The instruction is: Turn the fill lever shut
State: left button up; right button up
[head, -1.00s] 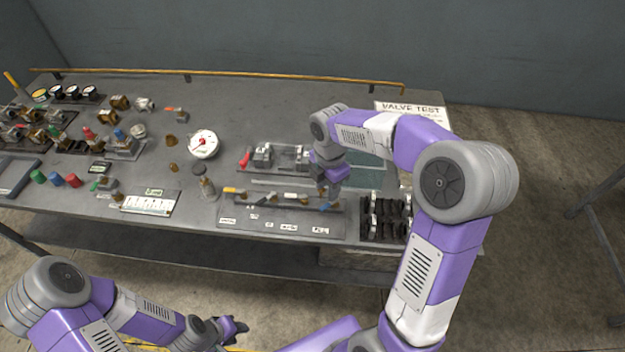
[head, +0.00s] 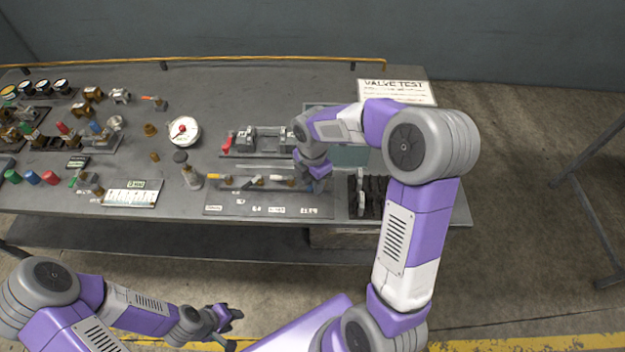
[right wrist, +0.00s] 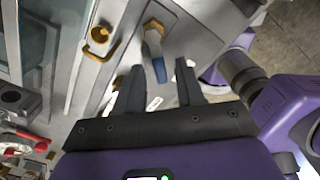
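In the head view my right gripper (head: 318,187) hides this lever. The small labels below the levers are hard to read. My left gripper (head: 232,318) hangs in front of the bench, away from the panel; its finger opening is unclear.
Yellow (head: 216,176) and white-handled (head: 282,182) levers share the panel. A clamp fixture with a red handle (head: 228,143) stands behind. Black holders (head: 374,195) stand close right of my right gripper. A round gauge (head: 184,132) stands left.

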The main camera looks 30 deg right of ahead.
grip_shut()
jog(key=shift+w+m, duration=0.15)
jog(key=shift+m, duration=0.15)
jog(key=m, duration=0.1)
jog(key=w+m+p, duration=0.1)
jog(key=m, duration=0.1)
jog(key=shift+w+m, duration=0.1)
jog(key=shift+m, duration=0.2)
jog(key=shift+w+d+m+p, duration=0.15)
jog(key=shift+w+m+p, duration=0.2)
jog(key=shift+m, duration=0.75)
jog(key=shift+w+d+m+p, duration=0.1)
jog(key=shift+w+m+p, duration=0.2)
jog(key=shift+m, duration=0.8)
jog(key=shift+o, duration=0.6)
grip_release()
